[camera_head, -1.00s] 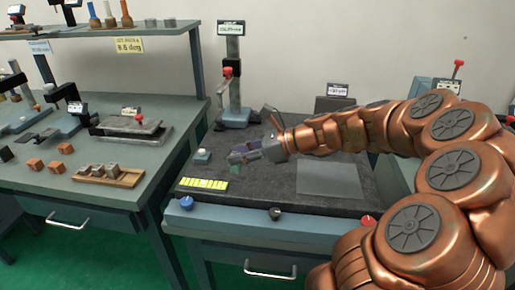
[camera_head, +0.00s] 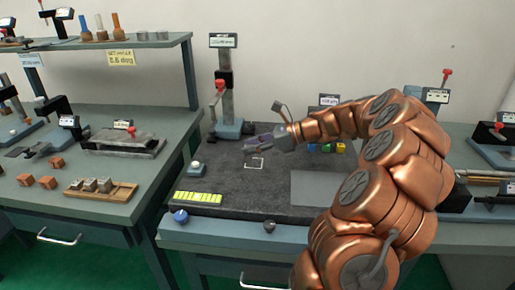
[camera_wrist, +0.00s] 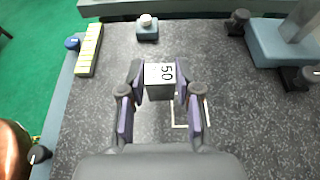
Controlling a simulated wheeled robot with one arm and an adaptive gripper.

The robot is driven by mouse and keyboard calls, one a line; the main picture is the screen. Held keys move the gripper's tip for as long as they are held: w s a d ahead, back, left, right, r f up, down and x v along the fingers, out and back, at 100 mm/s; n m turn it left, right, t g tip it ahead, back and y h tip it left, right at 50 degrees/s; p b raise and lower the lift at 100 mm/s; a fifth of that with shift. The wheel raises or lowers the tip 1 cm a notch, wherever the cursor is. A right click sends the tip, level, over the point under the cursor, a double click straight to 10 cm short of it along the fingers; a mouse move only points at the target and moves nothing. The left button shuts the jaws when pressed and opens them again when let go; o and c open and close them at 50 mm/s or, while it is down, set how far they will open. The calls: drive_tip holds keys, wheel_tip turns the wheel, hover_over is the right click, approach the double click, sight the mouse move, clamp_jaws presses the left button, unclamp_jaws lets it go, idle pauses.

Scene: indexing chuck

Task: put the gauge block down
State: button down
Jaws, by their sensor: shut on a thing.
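The gauge block (camera_wrist: 160,74) is a small grey block with a white top marked "50". In the wrist view it sits between the fingertips of my gripper (camera_wrist: 159,84), which is shut on it. In the head view my gripper (camera_head: 252,145) is over the dark granite plate (camera_head: 235,195), and the block is hard to make out there. A white square outline (camera_head: 255,164) is marked on the plate near the gripper. In the wrist view the outline (camera_wrist: 207,113) is partly hidden by the right finger. I cannot tell the gap between block and plate.
A yellow strip (camera_head: 198,198) and a small white-topped button box (camera_head: 198,168) are on the plate's left. A gauge stand (camera_head: 226,95) stands behind. A grey pad (camera_head: 318,188) lies right. Small coloured blocks (camera_head: 326,148) sit beneath my arm. The left bench (camera_head: 110,180) holds other fixtures.

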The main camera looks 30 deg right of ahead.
drive_tip(key=shift+w+d+f, duration=0.1)
drive_tip(key=shift+w+d, duration=0.6)
drive_tip(key=shift+d, duration=0.2)
drive_tip(key=shift+w+d+f, duration=0.1)
drive_tip(key=shift+w+d, duration=0.55)
drive_tip(key=shift+d, duration=0.2)
wheel_tip(320, 180, down, 4)
drive_tip(key=shift+r+p, duration=0.25)
drive_tip(key=shift+p, duration=0.05)
drive_tip(key=c, duration=0.8)
unclamp_jaws()
drive_tip(key=shift+f, duration=0.1)
